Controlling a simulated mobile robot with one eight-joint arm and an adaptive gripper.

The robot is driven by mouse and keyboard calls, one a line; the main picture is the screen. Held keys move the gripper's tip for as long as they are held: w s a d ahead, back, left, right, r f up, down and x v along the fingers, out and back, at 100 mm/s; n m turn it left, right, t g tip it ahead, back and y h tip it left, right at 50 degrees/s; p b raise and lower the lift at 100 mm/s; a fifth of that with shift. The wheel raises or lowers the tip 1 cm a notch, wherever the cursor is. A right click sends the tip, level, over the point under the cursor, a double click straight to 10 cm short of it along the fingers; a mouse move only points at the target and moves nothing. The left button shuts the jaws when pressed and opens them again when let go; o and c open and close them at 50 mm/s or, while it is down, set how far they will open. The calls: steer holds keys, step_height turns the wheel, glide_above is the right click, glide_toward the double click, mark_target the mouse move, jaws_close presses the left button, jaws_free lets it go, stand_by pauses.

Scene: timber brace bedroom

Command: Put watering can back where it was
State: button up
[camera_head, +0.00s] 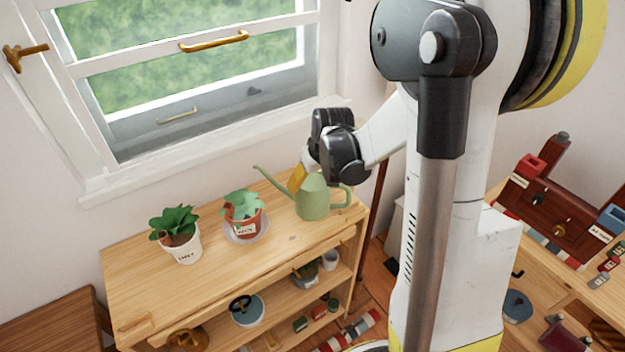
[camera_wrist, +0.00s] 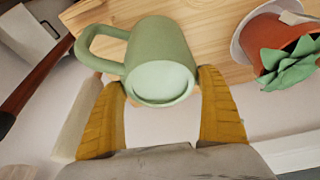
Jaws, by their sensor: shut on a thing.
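The green watering can (camera_head: 313,201) is at the right end of the wooden shelf unit's top (camera_head: 135,285), with its spout to the left and its handle to the right. My gripper (camera_head: 301,177) comes from above and behind the can and is shut on its body. In the wrist view, the yellow fingers of my gripper (camera_wrist: 162,84) lie on either side of the can (camera_wrist: 158,45). The can looks upright and close to the top. I cannot tell whether its base touches the wood.
A terracotta pot (camera_head: 247,225) with a plant stands on a saucer just left of the can. A white potted plant (camera_head: 187,250) stands farther left. The window sill (camera_head: 215,150) is behind. The front left of the top is clear. Lower shelves hold several items.

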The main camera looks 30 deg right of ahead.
steer(key=o, duration=1.2)
steer(key=p+v, duration=0.4)
steer(key=v, duration=0.8)
steer(key=s+a+r+t, duration=0.1)
steer(key=s+a+r, duration=0.1)
steer(key=s+a, duration=0.2)
steer(key=s+a+r+t, duration=0.1)
steer(key=s+a+r, duration=0.1)
steer(key=s+a, duration=0.3)
steer(key=s+a+r+n+t, duration=0.1)
steer(key=s+a+r, duration=0.2)
steer(key=a, duration=0.3)
steer(key=shift+s, duration=0.75)
steer(key=shift+f, duration=0.1)
step_height(320, 180, down, 4)
steer(key=b, duration=0.4)
steer(key=shift+f, duration=0.15)
